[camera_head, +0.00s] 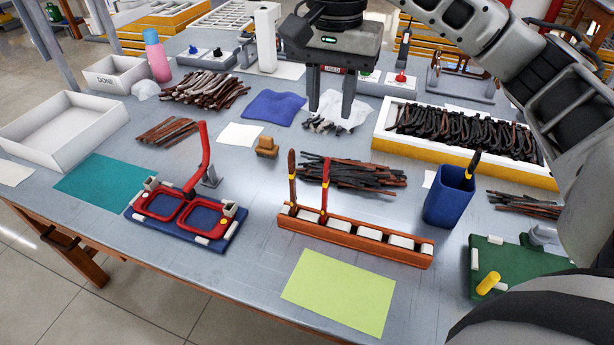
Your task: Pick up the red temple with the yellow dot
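A red temple (325,183) stands upright in a slot of the orange-brown rack (352,241); a small yellowish mark shows on it. A darker brown temple (292,178) stands upright left of it in the same rack. A red eyeglass frame front (187,209) lies on a blue fixture (148,228) at the left, with another red temple (205,150) rising at its back edge. My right gripper (331,101) points down, open and empty, above the far middle of the table, behind the rack and apart from it. My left gripper is not in view.
Dark temples are piled (352,174) just behind the rack. A blue cup (449,197) stands to its right, and a yellow-green sheet (340,293) lies in front. A white tray (387,145) of dark frames is at the back right. A green fixture (520,261) is at the right.

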